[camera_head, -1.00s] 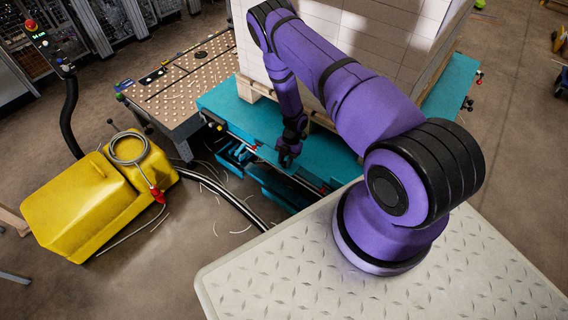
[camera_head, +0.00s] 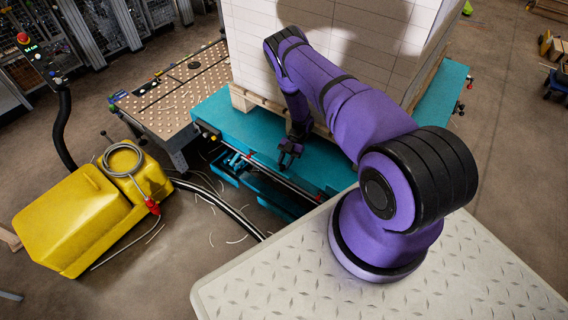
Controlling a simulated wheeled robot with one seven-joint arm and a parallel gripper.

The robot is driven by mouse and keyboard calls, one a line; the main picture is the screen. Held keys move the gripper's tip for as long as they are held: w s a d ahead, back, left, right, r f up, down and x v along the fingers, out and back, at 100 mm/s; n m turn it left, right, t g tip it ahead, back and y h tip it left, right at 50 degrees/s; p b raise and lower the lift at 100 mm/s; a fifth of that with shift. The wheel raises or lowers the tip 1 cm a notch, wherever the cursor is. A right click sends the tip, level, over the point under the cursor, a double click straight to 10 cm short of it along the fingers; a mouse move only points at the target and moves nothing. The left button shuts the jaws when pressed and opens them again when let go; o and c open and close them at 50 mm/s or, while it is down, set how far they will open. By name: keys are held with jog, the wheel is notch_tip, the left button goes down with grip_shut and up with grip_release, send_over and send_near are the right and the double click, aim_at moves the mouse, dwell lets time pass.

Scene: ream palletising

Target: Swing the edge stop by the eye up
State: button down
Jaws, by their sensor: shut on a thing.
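The edge stop (camera_head: 263,171) shows as a thin dark bar with red bits near its ends, along the front edge of the teal lift table (camera_head: 237,124). My gripper (camera_head: 287,163) is at the table's front edge, beside the bar's middle, pointing down. Its fingers are shut on a small part there, which I take to be the stop's eye. The fingers and dark surroundings hide the eye, and I cannot make out the stop's exact tilt.
A tall stack of white reams (camera_head: 300,60) on a wooden pallet (camera_head: 246,100) stands close behind my gripper. A ball-top table (camera_head: 178,90) adjoins at left. A yellow box (camera_head: 75,215) with a coiled cable and a dark floor hose (camera_head: 222,204) lie at front left.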

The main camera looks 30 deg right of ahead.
jog(key=shift+f, duration=0.1)
jog(key=c, duration=0.9)
grip_release()
jog(key=shift+r, duration=0.45)
notch_tip(320, 180, up, 2)
jog(key=shift+r, duration=0.2)
jog(key=shift+s+a+r, duration=0.15)
jog(key=shift+s+r, duration=0.05)
jog(key=shift+s, duration=0.45)
jog(key=s+a, duration=0.1)
jog(key=s, duration=0.3)
jog(key=s+a+r, duration=0.1)
jog(key=s, duration=0.4)
jog(key=s+a, duration=0.1)
jog(key=s, duration=0.4)
jog(key=shift+s+a+r, duration=0.15)
jog(key=shift+a, duration=0.1)
